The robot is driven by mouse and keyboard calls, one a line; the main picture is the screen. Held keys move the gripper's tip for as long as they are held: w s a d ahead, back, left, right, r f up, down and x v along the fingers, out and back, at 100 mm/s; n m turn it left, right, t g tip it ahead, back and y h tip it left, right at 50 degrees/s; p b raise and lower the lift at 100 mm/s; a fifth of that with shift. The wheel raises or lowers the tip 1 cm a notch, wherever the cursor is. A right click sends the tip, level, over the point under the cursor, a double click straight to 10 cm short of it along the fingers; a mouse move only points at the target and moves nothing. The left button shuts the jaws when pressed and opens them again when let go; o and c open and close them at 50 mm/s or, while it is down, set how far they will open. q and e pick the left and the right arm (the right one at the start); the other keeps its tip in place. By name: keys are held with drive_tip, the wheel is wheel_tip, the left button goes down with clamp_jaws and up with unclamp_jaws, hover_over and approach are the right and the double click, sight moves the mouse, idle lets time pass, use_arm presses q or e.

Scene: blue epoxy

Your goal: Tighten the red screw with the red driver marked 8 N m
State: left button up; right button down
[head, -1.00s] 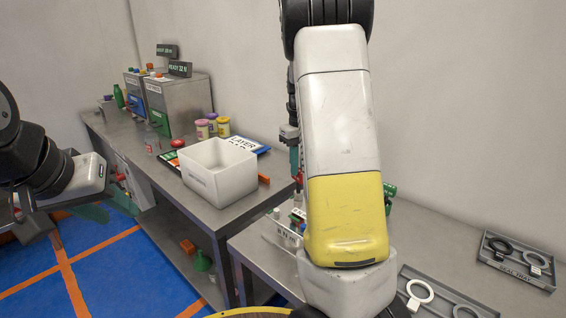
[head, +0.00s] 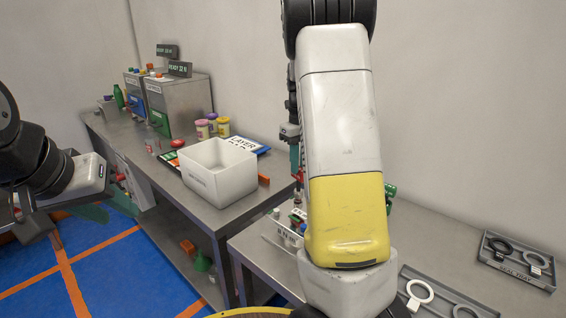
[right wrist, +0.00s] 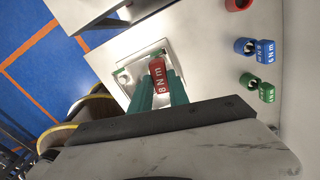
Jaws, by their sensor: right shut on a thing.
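The red driver marked 8 N m (right wrist: 160,78) is in the right wrist view, between the teal fingers of my right gripper (right wrist: 160,88), which is shut on it. Below it a pale square plate (right wrist: 134,68) lies on the grey bench. I cannot see the red screw; the driver and fingers cover part of the plate, so I cannot tell whether the driver touches it. In the head view my right arm hides most of that spot; a little red shows beside the teal finger.
A white bin (head: 220,172) stands on the left bench.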

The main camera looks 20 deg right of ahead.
drive_tip(key=shift+r, duration=3.65)
drive_tip(key=shift+s, duration=0.15)
